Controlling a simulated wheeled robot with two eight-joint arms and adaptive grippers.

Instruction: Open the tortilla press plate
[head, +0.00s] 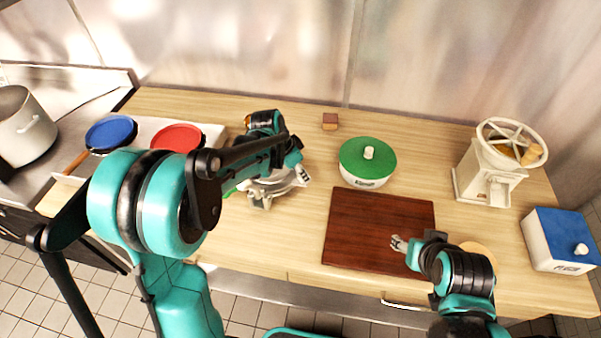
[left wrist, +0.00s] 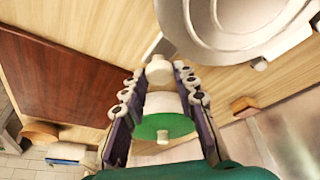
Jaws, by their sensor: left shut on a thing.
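The pale grey-white tortilla press (head: 268,188) stands on the counter left of centre in the head view, largely hidden by my left arm. Its round plate (left wrist: 240,25) fills the upper right of the left wrist view. A short white handle end (left wrist: 159,68) sits beside the plate, between the fingertips of my left gripper (left wrist: 158,80). The left gripper is shut on this handle. How far the plate is raised cannot be made out. My right gripper (head: 398,243) is above the cutting board, away from the press; its finger gap is too small to judge.
A green-lidded pot (head: 367,164) stands right of the press, and a dark red cutting board (head: 365,215) lies in front of it. A grinder (head: 490,172) and blue-lidded box (head: 560,240) stand at right. Blue (head: 111,131) and red (head: 177,138) round items are at left.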

